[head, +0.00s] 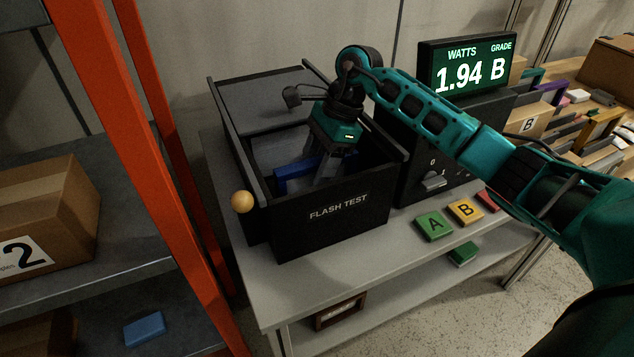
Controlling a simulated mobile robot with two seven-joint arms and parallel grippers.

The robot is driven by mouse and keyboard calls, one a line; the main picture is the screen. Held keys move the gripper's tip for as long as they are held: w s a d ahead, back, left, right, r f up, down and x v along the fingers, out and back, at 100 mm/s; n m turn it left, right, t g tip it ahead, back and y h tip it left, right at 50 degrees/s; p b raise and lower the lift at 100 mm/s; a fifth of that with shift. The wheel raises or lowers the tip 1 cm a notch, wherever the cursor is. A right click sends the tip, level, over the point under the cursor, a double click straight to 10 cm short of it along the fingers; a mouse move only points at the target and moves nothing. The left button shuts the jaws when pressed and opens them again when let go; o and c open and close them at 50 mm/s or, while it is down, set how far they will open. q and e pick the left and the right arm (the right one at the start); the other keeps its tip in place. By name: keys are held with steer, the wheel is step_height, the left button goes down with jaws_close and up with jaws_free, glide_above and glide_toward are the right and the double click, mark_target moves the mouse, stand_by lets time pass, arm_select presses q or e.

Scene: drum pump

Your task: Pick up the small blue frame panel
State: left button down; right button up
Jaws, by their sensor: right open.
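A dark blue frame-shaped panel (294,171) stands inside the black box marked FLASH TEST (335,222). Its left part shows, and the rest is partly hidden behind my right gripper and in shadow. My right gripper (327,174) reaches down into the box with its jaws open, right at the panel. I cannot tell whether the panel lies between the fingers or touches them. My left gripper is not in view.
The box's walls rise close around my gripper, and its dark lid (265,95) is slid back. A display (468,75) reads 1.94 B. Coloured A (434,225) and B (465,211) blocks lie in front. An orange post (165,150) stands left.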

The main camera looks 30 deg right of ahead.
jaws_close()
stand_by(0.5)
